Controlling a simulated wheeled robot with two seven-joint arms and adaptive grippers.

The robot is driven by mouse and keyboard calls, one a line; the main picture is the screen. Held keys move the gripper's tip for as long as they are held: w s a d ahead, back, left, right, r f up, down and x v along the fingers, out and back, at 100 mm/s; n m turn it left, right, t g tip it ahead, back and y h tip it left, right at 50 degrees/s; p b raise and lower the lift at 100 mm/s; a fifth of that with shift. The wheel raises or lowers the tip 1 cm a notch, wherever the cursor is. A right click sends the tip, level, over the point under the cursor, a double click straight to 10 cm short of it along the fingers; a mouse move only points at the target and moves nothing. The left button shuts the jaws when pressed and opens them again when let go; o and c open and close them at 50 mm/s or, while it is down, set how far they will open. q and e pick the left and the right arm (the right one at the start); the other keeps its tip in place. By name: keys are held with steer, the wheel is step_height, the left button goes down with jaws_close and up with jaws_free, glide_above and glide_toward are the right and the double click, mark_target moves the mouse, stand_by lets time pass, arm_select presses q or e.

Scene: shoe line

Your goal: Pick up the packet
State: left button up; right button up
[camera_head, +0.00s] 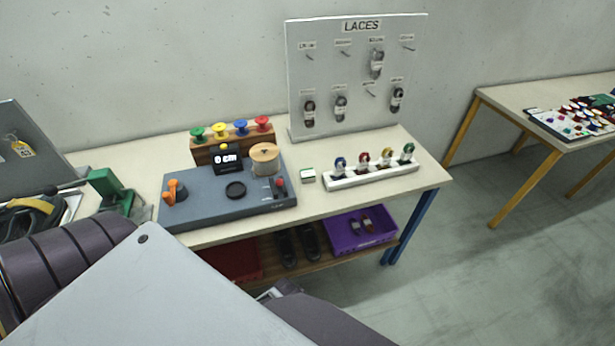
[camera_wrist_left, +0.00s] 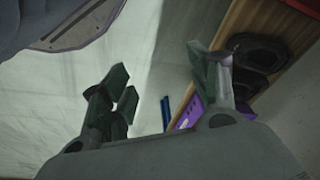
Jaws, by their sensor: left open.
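Several small lace packets hang on hooks of the white LACES board (camera_head: 352,105) at the back of the table in the head view. One hangs in the upper row (camera_head: 377,64), and others hang in the lower row, such as a dark one at the right (camera_head: 397,98). I cannot tell which packet is meant. My left gripper (camera_wrist_left: 160,82) is open in the left wrist view, with nothing between its fingers. It is low in front of the table, near the lower shelf and away from the board. My right gripper does not show.
The table (camera_head: 425,170) holds a grey measuring unit (camera_head: 225,203), a spool rack (camera_head: 235,148), a white rack of small spools (camera_head: 372,175) and a small green-white box (camera_head: 308,175). Dark shoes and a purple bin (camera_head: 345,240) are on the lower shelf.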

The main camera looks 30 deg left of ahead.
arm_select(q)
steer(key=w+a+r+m+t+y, duration=0.1)
steer(key=w+r+m, duration=0.15)
steer(key=r, duration=1.05)
steer(key=w+r+m, duration=0.1)
steer(key=w+r, duration=0.3)
steer(key=r, duration=1)
steer(key=w+a+r+m+t+y, duration=0.1)
steer(key=w+a+m+t+y, duration=0.1)
steer(key=w+m, duration=0.4)
steer(key=w+a+r+m+t+y, duration=0.1)
steer(key=w+a+r+m+y, duration=0.1)
steer(key=w+m, duration=0.5)
steer(key=w+a+r+m+t+y, duration=0.2)
steer(key=w+a+m+y, duration=0.1)
steer(key=w+m, duration=0.3)
steer(key=shift+w+a+m+t+y, duration=0.35)
steer(key=shift+m+y, duration=0.2)
steer(key=shift+y, duration=0.25)
steer(key=shift+w+r+m, duration=0.25)
steer(key=shift+w+m, duration=0.15)
steer(key=shift+m, duration=0.1)
steer(key=shift+a, duration=0.1)
